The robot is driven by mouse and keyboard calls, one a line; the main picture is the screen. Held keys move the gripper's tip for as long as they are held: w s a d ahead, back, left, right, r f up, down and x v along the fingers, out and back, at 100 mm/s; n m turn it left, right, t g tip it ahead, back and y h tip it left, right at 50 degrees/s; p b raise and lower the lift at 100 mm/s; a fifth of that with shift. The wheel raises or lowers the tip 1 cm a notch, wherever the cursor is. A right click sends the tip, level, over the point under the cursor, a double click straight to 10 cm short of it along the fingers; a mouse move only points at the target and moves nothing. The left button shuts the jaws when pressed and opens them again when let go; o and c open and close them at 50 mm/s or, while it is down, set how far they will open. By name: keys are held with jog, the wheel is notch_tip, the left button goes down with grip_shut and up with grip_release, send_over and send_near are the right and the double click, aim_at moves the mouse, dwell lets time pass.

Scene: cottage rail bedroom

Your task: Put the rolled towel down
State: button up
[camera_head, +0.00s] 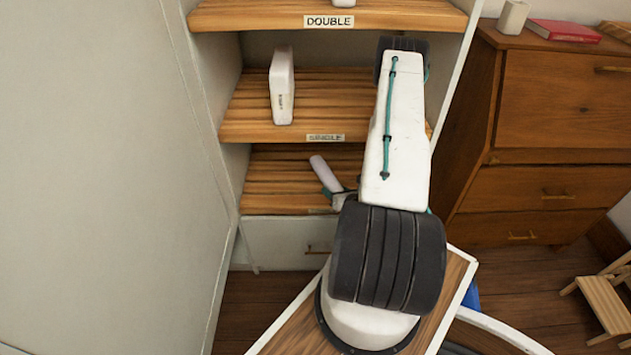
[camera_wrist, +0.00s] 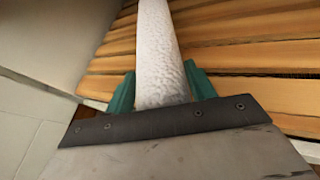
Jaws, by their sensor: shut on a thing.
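The rolled towel (camera_head: 325,174) is a pale, slim roll in front of the lowest wooden shelf (camera_head: 272,180) in the head view. In the wrist view the towel (camera_wrist: 160,55) looks white and textured and runs away from me between two green fingers. My gripper (camera_head: 336,194) is shut on its near end, and it shows in the wrist view too (camera_wrist: 162,92). The towel's far end points over the slatted shelf boards (camera_wrist: 230,38). I cannot tell whether the towel touches the boards. My arm hides the right part of the shelves.
A white upright item (camera_head: 282,85) stands on the middle shelf, labelled SINGLE or similar. The top shelf (camera_head: 400,14) is labelled DOUBLE. A white side panel (camera_head: 120,180) bounds the left. A wooden dresser (camera_head: 550,130) and a small wooden stool (camera_head: 607,300) are on the right.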

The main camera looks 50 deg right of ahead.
send_over(317, 192)
jog(key=shift+d+f, duration=0.1)
jog(key=shift+f, duration=0.3)
jog(key=shift+w+f, duration=0.1)
jog(key=shift+f, duration=1.7)
jog(key=shift+f, duration=0.1)
jog(key=o, duration=1)
jog(key=v, duration=1.2)
